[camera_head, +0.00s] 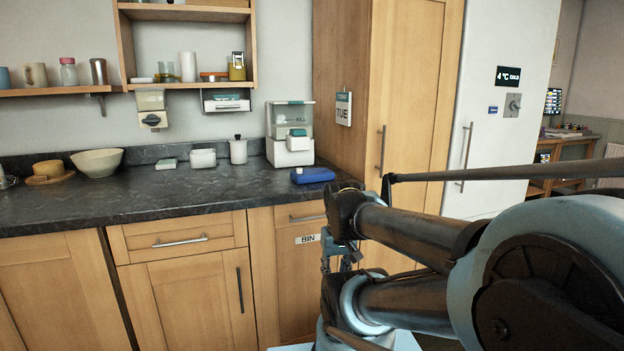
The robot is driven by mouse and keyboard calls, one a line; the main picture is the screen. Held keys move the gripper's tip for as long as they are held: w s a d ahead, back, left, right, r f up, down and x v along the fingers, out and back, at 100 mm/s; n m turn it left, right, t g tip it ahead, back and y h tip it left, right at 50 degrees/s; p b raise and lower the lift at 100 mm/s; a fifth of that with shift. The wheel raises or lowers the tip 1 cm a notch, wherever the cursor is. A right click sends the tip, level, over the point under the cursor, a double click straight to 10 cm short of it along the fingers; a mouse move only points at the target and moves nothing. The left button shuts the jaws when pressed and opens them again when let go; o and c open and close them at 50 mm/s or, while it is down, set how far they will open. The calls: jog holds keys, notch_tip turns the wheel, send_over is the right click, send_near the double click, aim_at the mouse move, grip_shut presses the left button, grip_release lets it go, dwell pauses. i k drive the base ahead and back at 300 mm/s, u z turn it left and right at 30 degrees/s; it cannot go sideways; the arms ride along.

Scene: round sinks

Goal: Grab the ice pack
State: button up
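A blue, flat, rounded pack (313,175), which looks like the ice pack, lies on the dark stone counter (150,196) near its right end. My arm reaches in from the right. What looks like my gripper (340,258) hangs below the arm's far joint, in front of the cabinet doors and lower in the picture than the blue pack. It is small and partly hidden by my arm links, so its fingers are not clear. Nothing is seen in it, and it appears apart from the pack.
A white dispenser (290,135) stands just behind the pack. A white lidded jar (238,150), a white box (203,158) and a bowl (97,162) stand farther left. A tall wooden cabinet (400,130) rises right of the counter. The counter front left of the pack is clear.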

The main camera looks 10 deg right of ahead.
aim_at(300, 177)
jog(key=u, duration=2.45)
jog(key=k, duration=0.8)
jog(key=z, duration=1.1)
jog(key=i, duration=0.5)
jog(key=u, duration=0.05)
